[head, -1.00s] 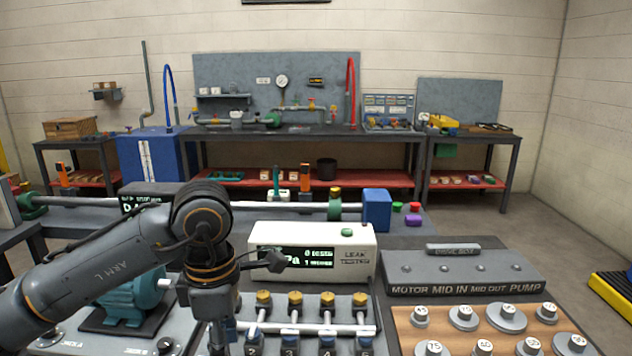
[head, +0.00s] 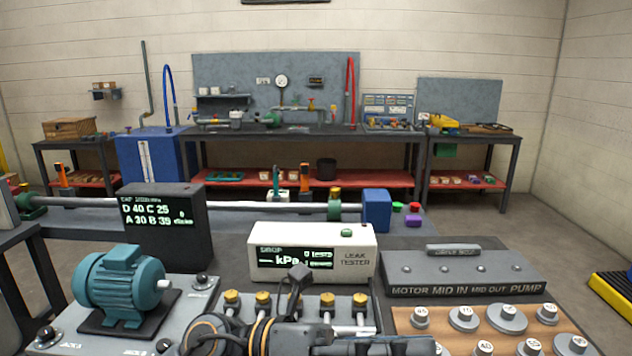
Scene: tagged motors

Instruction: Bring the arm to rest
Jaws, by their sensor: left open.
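My left gripper (head: 400,345) lies along the bottom edge of the head view, pointing right, and is partly cut off by the frame. It is open, and nothing shows held in it. A dark fitting (head: 297,280) on its wrist sticks up in front of the brass-topped valves. My right gripper is not in view. The teal motor (head: 120,284) sits on its dark base plate at the left, clear of the arm.
The leak tester (head: 312,252) stands behind the valve row (head: 295,303). A black display box (head: 165,225) stands behind the motor. At the right are a grey block (head: 462,270) marked MOTOR to PUMP and a wooden board (head: 440,322) with several numbered weights.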

